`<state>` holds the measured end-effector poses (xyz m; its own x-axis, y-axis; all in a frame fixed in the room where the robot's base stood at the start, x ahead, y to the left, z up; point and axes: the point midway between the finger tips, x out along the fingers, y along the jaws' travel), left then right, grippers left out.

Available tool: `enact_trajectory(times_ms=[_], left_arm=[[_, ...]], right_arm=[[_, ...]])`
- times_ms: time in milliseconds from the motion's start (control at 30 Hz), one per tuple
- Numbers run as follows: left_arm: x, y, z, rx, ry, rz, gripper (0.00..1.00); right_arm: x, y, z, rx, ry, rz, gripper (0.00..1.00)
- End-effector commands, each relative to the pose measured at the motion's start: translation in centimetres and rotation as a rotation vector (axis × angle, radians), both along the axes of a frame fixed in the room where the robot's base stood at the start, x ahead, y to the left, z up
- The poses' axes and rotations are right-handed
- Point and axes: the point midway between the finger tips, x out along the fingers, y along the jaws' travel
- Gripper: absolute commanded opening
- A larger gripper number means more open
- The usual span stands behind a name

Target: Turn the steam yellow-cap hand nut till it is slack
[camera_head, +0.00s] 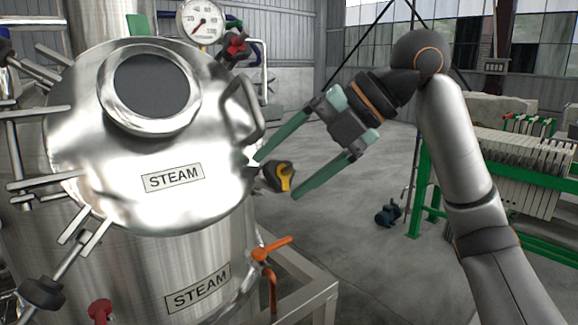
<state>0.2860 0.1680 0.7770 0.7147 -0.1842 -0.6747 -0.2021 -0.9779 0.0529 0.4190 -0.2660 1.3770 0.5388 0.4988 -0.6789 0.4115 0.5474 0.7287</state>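The steel tank lid (84,165) carries a label reading STEAM (173,178), with a second STEAM label (198,288) on the tank body below. The yellow-cap hand nut (285,177), black with a yellow cap, sits at the lid's right edge. My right gripper (277,178) comes in from the upper right. Its two green fingers are spread wide, one above and one below the nut. The nut shows between the fingertips, and I see no finger pressed on it. My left gripper is not in view.
Other black hand nuts (41,293) and a red one (236,45) sit around the lid. A lid handle (252,108) is close to the upper finger. An orange valve lever (272,248) is below. A pressure gauge (201,22) stands above.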

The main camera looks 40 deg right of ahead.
Motion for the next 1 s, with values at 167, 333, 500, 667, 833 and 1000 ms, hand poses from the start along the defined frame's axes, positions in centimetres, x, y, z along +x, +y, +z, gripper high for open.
enact_trajectory(times_ms=[167,333,500,667,833,1000], left_arm=[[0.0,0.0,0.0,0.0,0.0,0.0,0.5],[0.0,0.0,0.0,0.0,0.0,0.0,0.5],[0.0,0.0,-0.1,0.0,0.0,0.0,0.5],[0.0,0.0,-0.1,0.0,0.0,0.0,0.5],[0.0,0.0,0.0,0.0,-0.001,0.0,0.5],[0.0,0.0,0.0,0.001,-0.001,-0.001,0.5]], right_arm=[[0.0,0.0,-0.1,-0.001,0.002,0.001,0.88],[-0.1,-0.1,0.1,-0.001,0.002,0.001,0.88],[-1.2,-1.1,1.5,0.001,-0.001,0.0,0.88],[-3.2,-2.9,4.1,0.002,-0.005,0.0,0.88],[-5.0,-4.7,6.4,-0.001,-0.001,-0.003,0.88],[-6.1,-5.6,7.6,-0.003,-0.001,-0.002,0.88]])
